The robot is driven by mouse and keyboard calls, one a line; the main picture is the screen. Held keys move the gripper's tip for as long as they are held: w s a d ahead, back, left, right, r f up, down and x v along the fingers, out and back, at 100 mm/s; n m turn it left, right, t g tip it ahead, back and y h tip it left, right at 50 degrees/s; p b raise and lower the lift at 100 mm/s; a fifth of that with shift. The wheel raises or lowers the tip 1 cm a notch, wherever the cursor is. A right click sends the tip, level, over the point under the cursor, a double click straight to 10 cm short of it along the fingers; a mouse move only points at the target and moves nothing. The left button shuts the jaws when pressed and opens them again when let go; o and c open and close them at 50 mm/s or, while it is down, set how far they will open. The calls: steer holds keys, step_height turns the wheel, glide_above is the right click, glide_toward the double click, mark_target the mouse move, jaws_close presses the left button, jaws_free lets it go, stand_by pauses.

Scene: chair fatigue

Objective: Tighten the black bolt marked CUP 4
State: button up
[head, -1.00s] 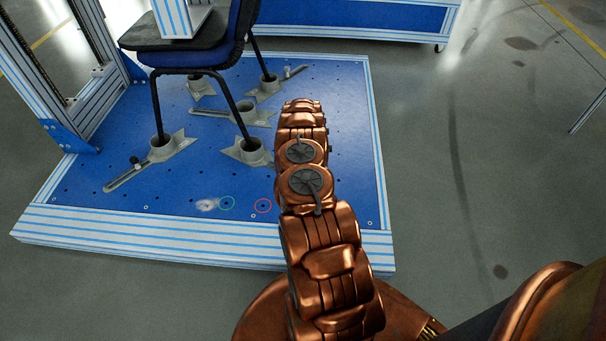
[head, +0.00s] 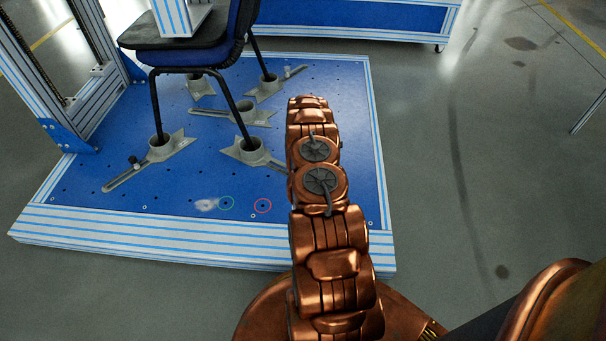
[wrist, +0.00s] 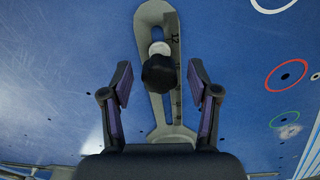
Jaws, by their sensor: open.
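The black bolt (wrist: 158,73) stands in the slot of a grey metal bracket (wrist: 153,15) in the wrist view. A pale round piece shows just beyond its black head. No CUP 4 mark can be read. My gripper (wrist: 160,86) is open, with one finger on each side of the bolt head and a gap on both sides. How far the fingertips are above the bracket cannot be told. In the head view the bracket's cup (head: 249,146) holds a chair leg, and my arm hides its slot end, the bolt and my gripper.
The blue base plate (head: 180,209) carries several bracketed cups under a chair (head: 190,57). Another black bolt (head: 134,160) sits in the left bracket. Red (head: 263,205) and green (head: 227,202) rings mark holes near the front edge. Open floor (head: 500,170) lies to the right.

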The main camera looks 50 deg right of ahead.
stand_by(0.3)
steer(key=n, duration=0.3)
steer(key=shift+n, duration=0.6)
steer(key=n+p, duration=0.1)
steer(key=n, duration=0.3)
jaws_close()
steer(key=shift+m, duration=2)
